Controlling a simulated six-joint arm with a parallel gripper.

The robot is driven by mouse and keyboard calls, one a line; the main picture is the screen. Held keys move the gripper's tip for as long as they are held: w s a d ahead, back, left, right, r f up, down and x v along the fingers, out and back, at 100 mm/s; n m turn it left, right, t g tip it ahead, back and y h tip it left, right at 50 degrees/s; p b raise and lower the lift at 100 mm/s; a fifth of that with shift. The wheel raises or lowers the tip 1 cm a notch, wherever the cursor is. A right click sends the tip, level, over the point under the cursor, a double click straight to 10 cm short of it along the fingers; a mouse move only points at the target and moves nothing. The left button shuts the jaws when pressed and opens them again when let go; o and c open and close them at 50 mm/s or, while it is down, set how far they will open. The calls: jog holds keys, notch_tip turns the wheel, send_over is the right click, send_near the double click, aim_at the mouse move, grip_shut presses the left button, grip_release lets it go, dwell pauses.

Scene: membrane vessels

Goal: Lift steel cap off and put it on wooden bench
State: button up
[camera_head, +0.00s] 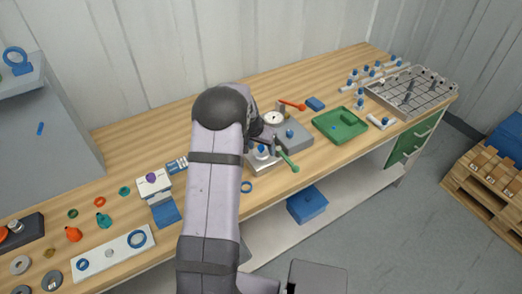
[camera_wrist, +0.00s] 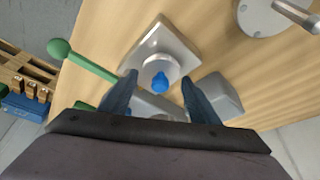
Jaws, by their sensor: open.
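The steel cap (camera_wrist: 152,63) is a round metal piece with a blue knob (camera_wrist: 160,82), on a square steel plate (camera_wrist: 178,46) in the wrist view. In the head view the plate (camera_head: 264,169) sits on the wooden bench (camera_head: 330,92), left of a grey block, partly hidden by my arm. My gripper (camera_wrist: 160,86) is open, its two blue-grey fingers on either side of the knob with gaps. I cannot tell how far above the cap the fingertips are. A lever with a green handle (camera_wrist: 82,62) lies left of the plate in the wrist view.
A grey block with a dial (camera_head: 275,118) stands close behind the plate. A green tray (camera_head: 318,124) and a wire rack (camera_head: 425,82) are to the right. Small parts and a white plate (camera_head: 85,267) lie at left. Bare bench shows along the back.

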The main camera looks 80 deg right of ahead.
aim_at(261, 146)
jog(key=c, duration=1)
jog(key=shift+o, duration=0.2)
jog(key=shift+r, duration=0.1)
notch_tip(261, 146, up, 10)
jog(key=b, duration=0.3)
jog(key=shift+r+p, duration=1.15)
jog(key=shift+r, duration=0.3)
